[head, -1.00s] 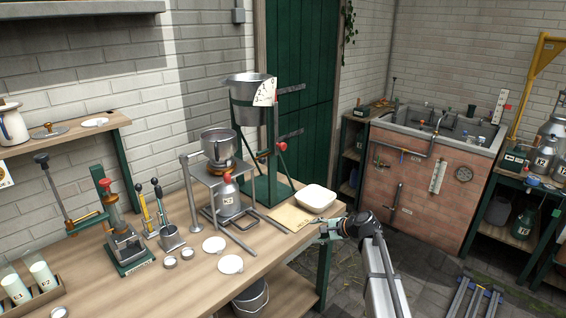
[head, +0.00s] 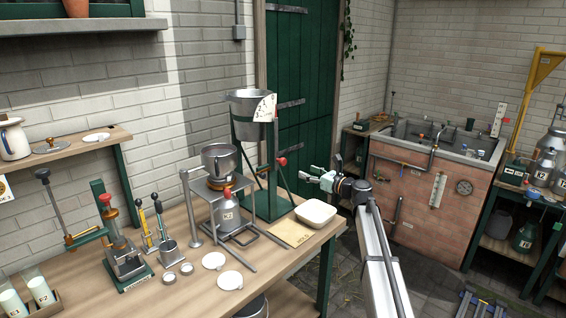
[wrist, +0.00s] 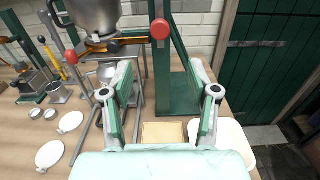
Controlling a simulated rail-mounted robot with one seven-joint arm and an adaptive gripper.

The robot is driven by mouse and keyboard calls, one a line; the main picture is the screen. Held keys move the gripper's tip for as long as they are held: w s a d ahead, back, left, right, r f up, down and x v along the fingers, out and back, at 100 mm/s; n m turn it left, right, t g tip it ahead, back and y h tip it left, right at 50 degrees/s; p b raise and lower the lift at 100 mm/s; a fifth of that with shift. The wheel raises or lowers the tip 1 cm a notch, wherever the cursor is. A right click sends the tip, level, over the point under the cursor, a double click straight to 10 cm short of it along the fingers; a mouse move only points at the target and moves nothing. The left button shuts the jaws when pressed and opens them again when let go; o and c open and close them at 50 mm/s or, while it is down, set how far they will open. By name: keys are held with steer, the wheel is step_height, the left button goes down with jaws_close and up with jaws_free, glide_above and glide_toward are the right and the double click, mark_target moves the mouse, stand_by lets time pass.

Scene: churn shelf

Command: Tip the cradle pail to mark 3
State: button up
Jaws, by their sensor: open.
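The cradle pail (head: 247,106) is a grey metal bucket hung upright in a green stand (head: 264,203) at the bench's back right. A white quadrant plate (head: 265,108) with marks is on its right side; I cannot read which mark it stands at. A red knob (head: 282,161) sits low on the stand; it also shows in the wrist view (wrist: 160,29). My gripper (head: 312,176) is open and empty, right of the stand and apart from the knob. In the wrist view its fingers (wrist: 161,92) spread below the knob; the pail is out of that view.
Left of the stand is a metal funnel bowl (head: 220,158) on a frame over a can (head: 226,214). A white basin (head: 315,213) and a tan sheet (head: 290,231) lie in front. A green door (head: 300,110) is behind. Free air lies right of the stand.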

mark_target(284, 163)
steer(key=p+x, duration=0.3)
steer(key=x, duration=1.1)
steer(key=shift+p, duration=0.35)
jaws_close()
